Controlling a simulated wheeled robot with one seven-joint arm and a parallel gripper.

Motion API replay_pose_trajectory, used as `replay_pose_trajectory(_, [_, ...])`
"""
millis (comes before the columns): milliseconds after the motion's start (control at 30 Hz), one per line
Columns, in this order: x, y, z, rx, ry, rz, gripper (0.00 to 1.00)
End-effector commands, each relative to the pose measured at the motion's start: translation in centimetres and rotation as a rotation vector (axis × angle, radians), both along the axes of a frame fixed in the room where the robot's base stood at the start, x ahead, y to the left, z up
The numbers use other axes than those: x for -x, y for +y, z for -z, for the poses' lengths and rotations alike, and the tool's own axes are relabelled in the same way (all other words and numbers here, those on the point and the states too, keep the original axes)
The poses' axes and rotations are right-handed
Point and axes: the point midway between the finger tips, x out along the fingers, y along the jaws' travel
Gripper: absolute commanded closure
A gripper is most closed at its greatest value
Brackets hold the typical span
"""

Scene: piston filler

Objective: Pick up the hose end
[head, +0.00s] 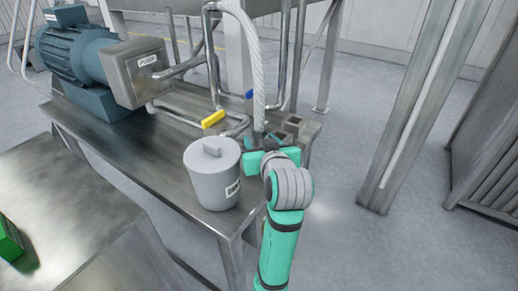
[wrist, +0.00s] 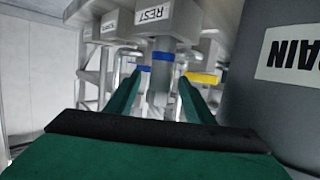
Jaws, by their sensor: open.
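The pale ribbed hose (head: 257,75) comes down from the top of the head view to its lower end by my gripper (head: 263,146), at the table's right end. That end is partly hidden there by my gripper. In the wrist view, a grey upright tube with a blue band, which looks like the hose end (wrist: 161,72), meets a block marked REST (wrist: 166,16). My gripper (wrist: 160,82) is open, with one green finger on each side of this tube in the picture. I cannot tell whether either finger touches it.
A grey lidded bucket (head: 211,172) with a DRAIN label stands close left of my gripper; its wall (wrist: 285,105) fills the wrist view's right side. A yellow handle (head: 213,118), metal pipes and a blue motor (head: 72,50) are farther left. Open floor (head: 345,150) lies right.

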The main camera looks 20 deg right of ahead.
Motion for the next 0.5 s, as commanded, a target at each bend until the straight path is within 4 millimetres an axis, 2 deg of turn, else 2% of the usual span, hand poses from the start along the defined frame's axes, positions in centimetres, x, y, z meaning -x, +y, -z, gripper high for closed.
replay_pose_trajectory(100, [0.02,0.00,-0.02,0.000,0.000,0.000,0.54])
replay_pose_trajectory(300, [0.04,0.01,-0.01,0.000,0.000,0.000,1.00])
replay_pose_trajectory(500, [0.04,0.02,-0.09,0.000,-0.002,0.000,1.00])
